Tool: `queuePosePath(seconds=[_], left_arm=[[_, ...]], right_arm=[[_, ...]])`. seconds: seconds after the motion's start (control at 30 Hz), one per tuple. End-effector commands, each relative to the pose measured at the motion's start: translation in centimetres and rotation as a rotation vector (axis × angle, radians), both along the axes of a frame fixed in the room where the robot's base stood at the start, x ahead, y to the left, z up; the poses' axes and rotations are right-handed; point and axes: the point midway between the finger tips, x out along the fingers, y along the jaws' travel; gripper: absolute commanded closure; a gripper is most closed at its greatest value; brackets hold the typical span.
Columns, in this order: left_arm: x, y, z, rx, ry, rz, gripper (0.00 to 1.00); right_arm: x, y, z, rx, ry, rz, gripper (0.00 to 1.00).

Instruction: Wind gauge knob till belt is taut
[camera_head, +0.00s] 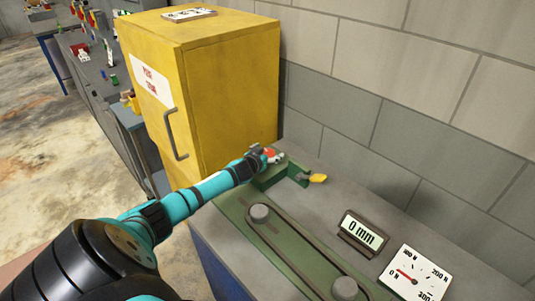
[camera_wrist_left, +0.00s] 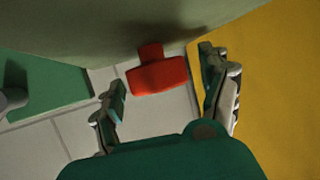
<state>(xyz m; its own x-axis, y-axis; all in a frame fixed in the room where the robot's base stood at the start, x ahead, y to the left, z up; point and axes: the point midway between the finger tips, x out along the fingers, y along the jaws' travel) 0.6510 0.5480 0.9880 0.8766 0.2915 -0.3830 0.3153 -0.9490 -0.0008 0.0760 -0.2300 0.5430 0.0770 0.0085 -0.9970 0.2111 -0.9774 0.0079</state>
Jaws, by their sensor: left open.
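A red knob (camera_head: 270,152) is at the far end of the green belt rig (camera_head: 240,211), close to the yellow cabinet. In the left wrist view the red knob (camera_wrist_left: 158,76) is T-shaped and lies ahead between my two spread fingers. My left gripper (camera_head: 266,156) is open at the knob; in the wrist view its fingers (camera_wrist_left: 163,73) show gaps to either side of it. The belt (camera_head: 290,246) runs between two grey pulleys, one near (camera_head: 345,289) and one far (camera_head: 260,213). A display (camera_head: 362,232) reads 0 mm. A dial (camera_head: 414,273) has its red needle near 0 N.
The yellow cabinet (camera_head: 218,80) stands right beside my left gripper; it also fills the right of the wrist view (camera_wrist_left: 275,90). A yellow-handled lever (camera_head: 317,178) sits right of the knob. A block wall (camera_head: 415,130) is behind the bench.

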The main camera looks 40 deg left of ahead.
Motion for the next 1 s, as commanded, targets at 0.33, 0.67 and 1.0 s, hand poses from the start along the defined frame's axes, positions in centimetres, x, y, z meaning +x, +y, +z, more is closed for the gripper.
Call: queuePosePath(seconds=[0.33, 0.67, 1.0], left_arm=[[0.0, 0.0, 0.0, -0.001, 0.0, -0.001, 0.52], [0.0, 0.0, 0.0, 0.0, 0.0, -0.003, 0.78], [0.0, 0.2, 0.2, 0.004, -0.001, -0.093, 0.79]], right_arm=[[1.3, -0.6, 0.1, -0.006, -0.021, 0.002, 0.6], [1.2, -0.6, 0.1, -0.006, -0.02, 0.002, 0.6], [1.0, -0.6, 0.4, -0.007, -0.017, 0.002, 0.6]])
